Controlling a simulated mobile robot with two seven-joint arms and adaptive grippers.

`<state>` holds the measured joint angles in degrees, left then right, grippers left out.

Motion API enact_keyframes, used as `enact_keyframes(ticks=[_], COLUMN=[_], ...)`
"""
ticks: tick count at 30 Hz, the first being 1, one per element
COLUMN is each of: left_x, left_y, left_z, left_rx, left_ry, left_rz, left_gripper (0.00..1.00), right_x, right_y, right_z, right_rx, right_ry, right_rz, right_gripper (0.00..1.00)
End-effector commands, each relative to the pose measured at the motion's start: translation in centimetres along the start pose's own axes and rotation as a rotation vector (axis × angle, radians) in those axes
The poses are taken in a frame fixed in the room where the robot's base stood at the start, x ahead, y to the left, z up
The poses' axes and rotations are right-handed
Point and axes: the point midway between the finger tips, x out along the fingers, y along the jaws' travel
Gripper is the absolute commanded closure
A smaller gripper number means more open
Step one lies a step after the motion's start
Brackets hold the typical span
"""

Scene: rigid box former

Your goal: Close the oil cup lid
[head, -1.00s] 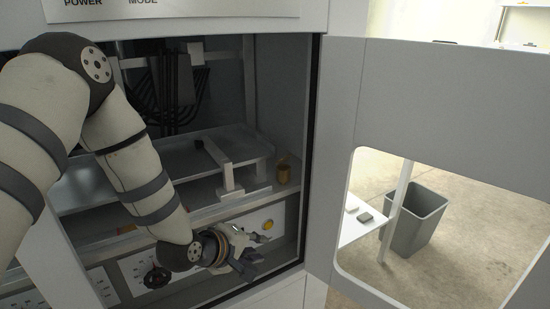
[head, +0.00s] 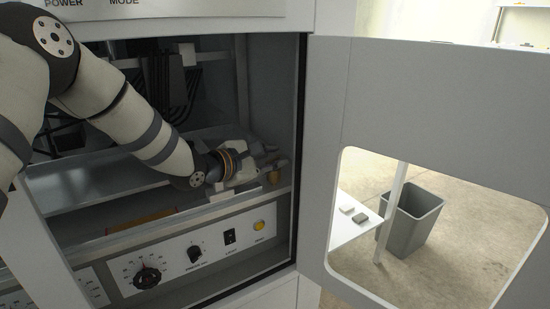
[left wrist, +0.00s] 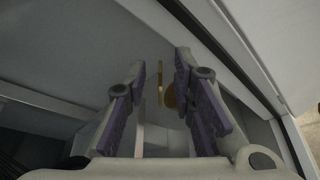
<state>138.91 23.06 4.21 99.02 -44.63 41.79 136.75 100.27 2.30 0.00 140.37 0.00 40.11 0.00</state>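The oil cup (head: 279,174) is a small amber-gold cup at the right end of the ledge inside the machine. In the left wrist view the cup (left wrist: 171,97) shows partly, beside my right-hand finger. Its lid (left wrist: 160,84) appears as a thin gold strip seen edge-on, apparently standing open. My left gripper (head: 270,156) is just above and left of the cup in the head view. In the left wrist view my gripper (left wrist: 160,66) has its fingers apart, with the lid between them and a gap on both sides. My right gripper is not in view.
The cabinet's inner right wall is close beside the cup. The open door (head: 430,95) with its window extends to the right. A metal tray (head: 90,190) is to the left. A grey bin (head: 412,215) stands outside.

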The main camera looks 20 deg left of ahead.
Motion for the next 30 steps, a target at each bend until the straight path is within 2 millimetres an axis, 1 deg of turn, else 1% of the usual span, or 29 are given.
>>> enact_keyframes(ticks=[1,3,10,11,12,13,14,21,27,30], left_x=[0.60,0.92,0.93,0.92,0.91,0.91,0.91,0.88,0.85,0.89], left_y=[-0.40,-0.26,-0.02,-0.02,-0.02,-0.01,-0.01,-0.08,-0.55,-0.69], left_z=[-0.27,-0.18,0.04,0.04,0.04,0.04,0.04,0.04,0.09,0.02], left_rx=[-0.001,-0.002,-0.001,-0.001,-0.001,-0.001,-0.001,0.006,0.097,0.115], left_ry=[0.003,0.002,0.000,0.000,0.000,0.000,0.000,-0.001,-0.002,-0.001], left_rz=[-0.006,-0.004,0.000,0.000,0.000,0.000,0.000,0.004,0.043,0.049], left_gripper=[0.77,0.77,0.77,0.81,0.90,0.97,1.00,1.00,1.00,1.00], right_x=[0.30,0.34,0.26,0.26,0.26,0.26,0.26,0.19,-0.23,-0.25], right_y=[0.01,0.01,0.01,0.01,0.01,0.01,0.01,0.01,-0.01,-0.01], right_z=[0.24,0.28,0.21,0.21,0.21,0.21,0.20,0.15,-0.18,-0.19], right_rx=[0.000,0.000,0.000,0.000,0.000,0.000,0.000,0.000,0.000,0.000], right_ry=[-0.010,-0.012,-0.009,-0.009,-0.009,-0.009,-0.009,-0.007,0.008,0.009], right_rz=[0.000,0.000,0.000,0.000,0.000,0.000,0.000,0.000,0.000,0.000], right_gripper=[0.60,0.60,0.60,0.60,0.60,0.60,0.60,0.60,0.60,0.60])
